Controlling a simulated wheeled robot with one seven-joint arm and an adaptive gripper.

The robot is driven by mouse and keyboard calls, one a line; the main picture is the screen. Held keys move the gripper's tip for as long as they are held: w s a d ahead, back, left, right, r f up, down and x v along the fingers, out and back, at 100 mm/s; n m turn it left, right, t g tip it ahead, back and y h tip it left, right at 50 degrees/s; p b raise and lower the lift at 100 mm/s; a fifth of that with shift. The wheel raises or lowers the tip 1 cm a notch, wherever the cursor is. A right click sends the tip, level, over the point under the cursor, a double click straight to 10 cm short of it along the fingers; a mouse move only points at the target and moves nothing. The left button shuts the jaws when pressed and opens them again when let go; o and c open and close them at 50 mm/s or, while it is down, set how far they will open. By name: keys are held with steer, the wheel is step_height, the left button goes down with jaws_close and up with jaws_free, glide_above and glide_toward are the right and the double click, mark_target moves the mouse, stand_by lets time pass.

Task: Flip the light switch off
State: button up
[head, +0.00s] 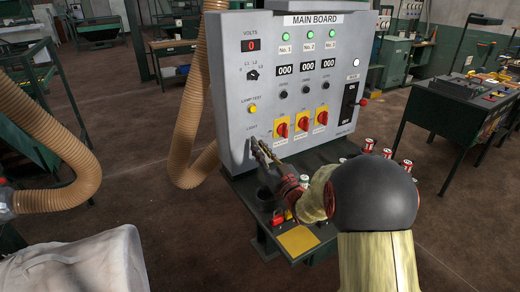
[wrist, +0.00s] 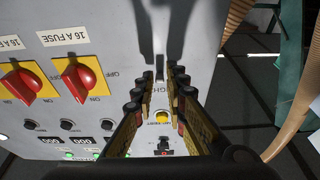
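The light switch (wrist: 160,68) is a small grey lever on the grey main board (head: 232,100), by the partly covered LIGHT label. My wrist view shows the board upside down. My gripper (wrist: 161,80) is open and empty, with one finger on each side of the switch and label. Whether the fingertips touch the board cannot be told. In the head view my gripper (head: 261,151) reaches the lower left of the board and hides most of the switch. The lever's exact position is unclear.
Red fuse knobs on yellow plates (head: 282,131) sit right of the gripper. The yellow lamp test button (head: 253,109) is above the switch. A shelf with red-and-white cans (head: 369,145) stands below. A tan hose (head: 190,120) hangs left of the board.

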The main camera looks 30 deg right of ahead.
steer(key=shift+o, duration=1.4)
steer(key=shift+r, duration=0.1)
step_height(320, 180, up, 10)
steer(key=shift+f, duration=0.1)
steer(key=shift+a+r, duration=0.15)
steer(key=shift+r, duration=0.2)
steer(key=s+a+f+g+p, duration=0.2)
steer(key=s+a+g, duration=0.3)
steer(key=s, duration=0.7)
steer(key=s+a+f+g+p, duration=0.2)
steer(key=s+a+g, duration=0.3)
steer(key=s, duration=0.7)
steer(key=s+a+f+g+p, duration=0.2)
steer(key=s+a+g, duration=0.3)
steer(key=s+a, duration=0.4)
steer(key=s+f, duration=0.1)
steer(key=s, duration=0.3)
steer(key=shift+f+h, duration=0.25)
steer(key=shift+h, duration=0.15)
